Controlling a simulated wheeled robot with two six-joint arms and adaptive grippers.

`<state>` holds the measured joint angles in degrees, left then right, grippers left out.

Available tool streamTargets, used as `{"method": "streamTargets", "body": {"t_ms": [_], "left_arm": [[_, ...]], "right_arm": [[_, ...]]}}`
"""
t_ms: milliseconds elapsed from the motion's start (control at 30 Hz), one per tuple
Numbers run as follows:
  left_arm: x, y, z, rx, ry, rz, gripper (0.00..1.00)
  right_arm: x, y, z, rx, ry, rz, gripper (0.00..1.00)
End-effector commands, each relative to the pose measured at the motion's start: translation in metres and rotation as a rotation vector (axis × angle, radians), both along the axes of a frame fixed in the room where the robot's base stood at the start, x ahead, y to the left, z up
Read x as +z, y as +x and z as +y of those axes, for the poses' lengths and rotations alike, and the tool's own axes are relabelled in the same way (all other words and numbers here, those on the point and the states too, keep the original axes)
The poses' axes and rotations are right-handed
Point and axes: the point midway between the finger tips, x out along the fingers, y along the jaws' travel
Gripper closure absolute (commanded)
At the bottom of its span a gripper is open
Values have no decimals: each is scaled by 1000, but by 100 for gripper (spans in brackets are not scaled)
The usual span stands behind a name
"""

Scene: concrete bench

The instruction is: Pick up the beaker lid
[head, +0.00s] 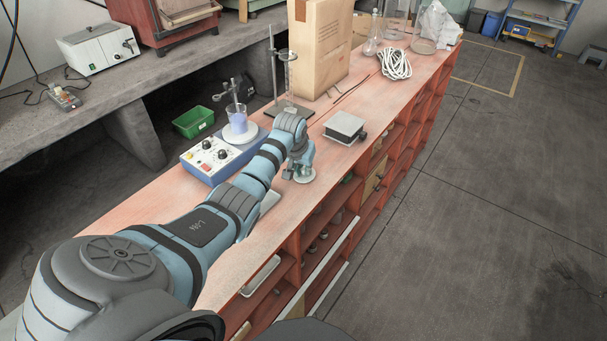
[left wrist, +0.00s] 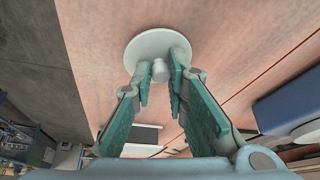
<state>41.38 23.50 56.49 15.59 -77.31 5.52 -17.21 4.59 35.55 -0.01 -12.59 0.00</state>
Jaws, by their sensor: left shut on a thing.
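The beaker lid is a pale white disc with a small round knob; it shows under my left gripper in the head view (head: 306,177) and large in the left wrist view (left wrist: 150,42). My left gripper (head: 299,172) is over the bench's front half, its two teal fingers closed about the knob in the left wrist view (left wrist: 160,75). I cannot tell whether the lid touches the bench or is just above it. A beaker with bluish liquid (head: 238,124) stands on the stirrer hotplate (head: 217,157), left of the gripper. My right gripper is not in view.
A grey square plate device (head: 345,126) stands just beyond the gripper. A clamp stand with a glass cylinder (head: 290,78), a large cardboard box (head: 320,45) and a coiled white cable (head: 395,64) are farther back. The bench's right edge drops to open shelves.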

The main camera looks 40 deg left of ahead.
Motion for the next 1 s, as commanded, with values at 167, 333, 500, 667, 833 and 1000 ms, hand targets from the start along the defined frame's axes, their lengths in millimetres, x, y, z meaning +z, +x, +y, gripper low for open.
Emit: {"method": "streamTargets", "body": {"t_ms": [167, 333, 500, 667, 833, 1000], "left_arm": [[-2, -2, 1, 2, 1, 9, 99], [10, -1, 1, 1, 1, 5, 99], [46, 0, 1, 1, 2, 1, 99], [95, 0, 1, 1, 2, -1, 99], [145, 0, 0, 0, 1, -1, 99], [181, 0, 0, 1, 0, 1, 99]], "right_arm": [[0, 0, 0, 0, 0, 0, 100], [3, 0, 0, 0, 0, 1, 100], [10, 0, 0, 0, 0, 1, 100], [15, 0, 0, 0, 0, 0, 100], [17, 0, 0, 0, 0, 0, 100], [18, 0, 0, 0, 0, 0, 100]]}}
